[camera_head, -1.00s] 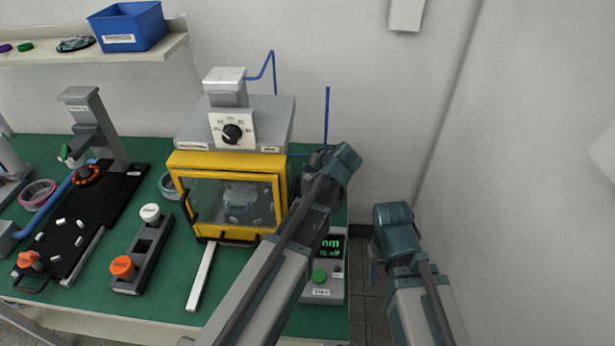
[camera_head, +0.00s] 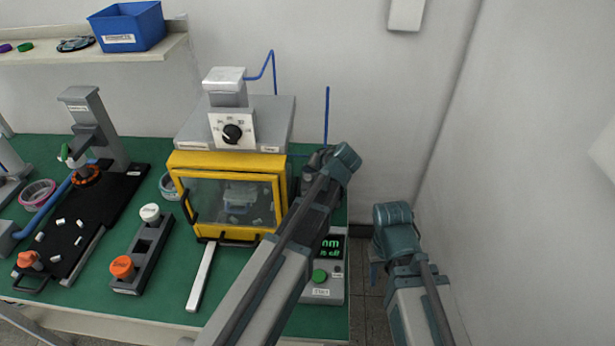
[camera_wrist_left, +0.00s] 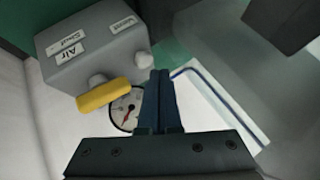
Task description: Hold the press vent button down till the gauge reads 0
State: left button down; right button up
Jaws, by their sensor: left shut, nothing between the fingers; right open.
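The press (camera_head: 235,125) has a yellow-framed glass door and stands at the back of the green table. In the left wrist view a grey valve box (camera_wrist_left: 95,50) carries "Air" and "Vent" labels and a yellow lever (camera_wrist_left: 104,95). A pale round vent button (camera_wrist_left: 143,61) sticks out of its face. A round gauge (camera_wrist_left: 122,112) with a red needle sits beside the lever, partly covered by my fingers; its reading is unclear. My left gripper (camera_wrist_left: 159,73) is shut and empty, tips close to the button; contact is unclear.
A control box (camera_head: 322,270) with a green display and button stands below my left arm. A rack (camera_head: 143,255) with orange and white knobs and a black tray (camera_head: 75,235) with white pieces lie to the left. A wall bounds the right side.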

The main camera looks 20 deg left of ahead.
aim_at(309, 179)
pick_arm(q)
jog(key=shift+f, duration=0.1)
jog(key=shift+f+b, duration=0.3)
jog(key=shift+b, duration=0.15)
jog(key=shift+f+b, duration=0.5)
jog(key=shift+f, duration=0.05)
dwell(0.6)
jog(key=shift+r, duration=0.15)
dwell(1.6)
jog(key=shift+r+p, duration=0.85)
jog(key=shift+p, duration=0.1)
notch_tip(309, 179, up, 5)
jog(key=p, duration=0.5)
